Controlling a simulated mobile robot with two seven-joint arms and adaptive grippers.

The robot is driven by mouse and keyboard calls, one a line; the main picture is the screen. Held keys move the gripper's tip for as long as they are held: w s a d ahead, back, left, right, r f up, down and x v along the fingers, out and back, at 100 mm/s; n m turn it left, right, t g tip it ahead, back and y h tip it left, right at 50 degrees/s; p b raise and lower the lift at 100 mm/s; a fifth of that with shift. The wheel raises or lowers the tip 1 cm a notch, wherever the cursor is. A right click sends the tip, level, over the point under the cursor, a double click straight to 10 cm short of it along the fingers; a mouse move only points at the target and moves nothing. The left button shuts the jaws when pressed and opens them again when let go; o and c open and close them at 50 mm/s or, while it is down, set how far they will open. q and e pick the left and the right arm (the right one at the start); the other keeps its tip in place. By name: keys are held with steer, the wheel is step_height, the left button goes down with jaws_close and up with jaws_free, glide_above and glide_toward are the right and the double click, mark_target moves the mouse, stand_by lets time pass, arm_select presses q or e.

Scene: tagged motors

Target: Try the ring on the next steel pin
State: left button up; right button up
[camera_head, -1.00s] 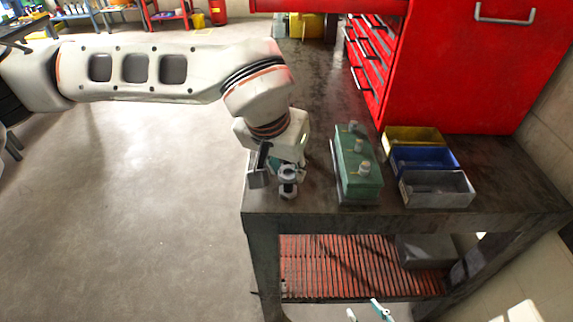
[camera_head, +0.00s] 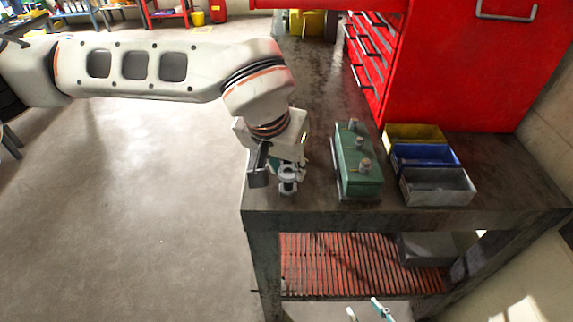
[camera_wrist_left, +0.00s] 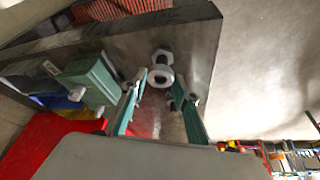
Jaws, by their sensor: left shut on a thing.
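My left gripper (camera_head: 272,170) is low over the near left corner of the bench, left of the green block (camera_head: 362,179). It is shut on a pale ring (camera_head: 288,171), which also shows between the teal fingertips in the left wrist view (camera_wrist_left: 160,77). A dark post or hole shows in the ring's middle. A pale nut-like piece (camera_wrist_left: 162,57) lies just beyond; whether it touches the ring I cannot tell. Steel pins stand upright in a row on the block: near (camera_head: 365,165), middle (camera_head: 359,143), far (camera_head: 353,125). My right gripper (camera_head: 364,308) shows only two spread teal fingertips at the bottom edge.
Right of the block stand a yellow bin (camera_head: 412,134), a blue bin (camera_head: 425,155) and a grey bin (camera_head: 438,186). A red drawer cabinet (camera_head: 450,70) rises behind them. The bench top (camera_head: 315,200) is clear between gripper and block. A red slatted shelf (camera_head: 350,262) is below.

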arm_select(q)
steer(key=shift+f, duration=0.2)
steer(key=shift+f, duration=0.2)
stand_by(0.5)
steer(key=o, duration=1.2)
steer(key=shift+c, duration=0.2)
steer(key=v, duration=1.2)
steer(key=shift+s, duration=0.1)
